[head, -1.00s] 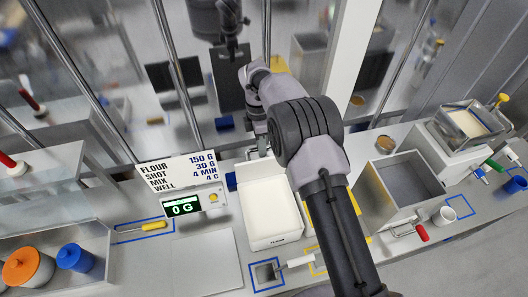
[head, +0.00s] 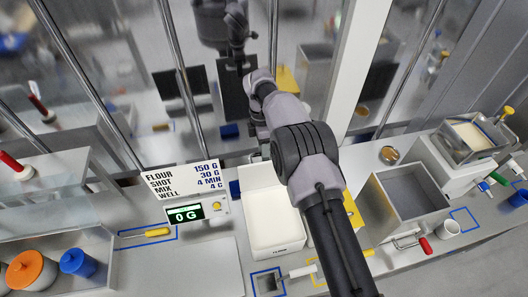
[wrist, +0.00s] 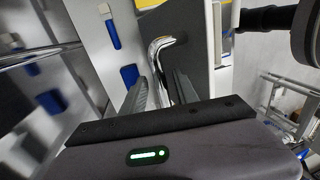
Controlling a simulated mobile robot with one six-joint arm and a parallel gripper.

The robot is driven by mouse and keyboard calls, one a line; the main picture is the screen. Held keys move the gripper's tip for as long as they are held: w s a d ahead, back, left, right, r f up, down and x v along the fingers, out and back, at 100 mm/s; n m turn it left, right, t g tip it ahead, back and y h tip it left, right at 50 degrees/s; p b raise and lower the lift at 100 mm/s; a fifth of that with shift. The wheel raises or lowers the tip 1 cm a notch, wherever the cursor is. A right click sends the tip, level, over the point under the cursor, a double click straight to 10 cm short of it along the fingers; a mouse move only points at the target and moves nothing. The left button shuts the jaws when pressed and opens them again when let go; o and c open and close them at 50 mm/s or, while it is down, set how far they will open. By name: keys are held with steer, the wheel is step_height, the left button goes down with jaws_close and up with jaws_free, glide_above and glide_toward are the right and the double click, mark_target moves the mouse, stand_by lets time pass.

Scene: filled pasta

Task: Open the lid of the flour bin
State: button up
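The flour bin (head: 273,225) is a white box with a FLOUR label on its front edge, right of the scale display. Its top looks pale and recessed; I cannot tell the lid apart from the box. My gripper (head: 261,147) is at the bin's far edge, partly hidden by my arm. In the wrist view my gripper (wrist: 162,85) has its two dark fingers apart, with a shiny curved metal handle (wrist: 157,48) showing between and beyond them. Contact with the handle is not clear.
The scale display (head: 185,214) and recipe sign (head: 186,179) stand left of the bin. A grey open container (head: 375,215) with a red-handled tool (head: 426,246) is on the right. Glass panes with metal posts rise close behind the counter.

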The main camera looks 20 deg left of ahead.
steer(key=shift+r, duration=0.1)
step_height(320, 180, up, 7)
steer(key=w, duration=0.1)
steer(key=shift+a+r+p, duration=0.15)
steer(key=shift+a+p, duration=0.2)
steer(key=shift+a, duration=0.05)
steer(key=shift+w, duration=0.1)
steer(key=shift+c, duration=0.5)
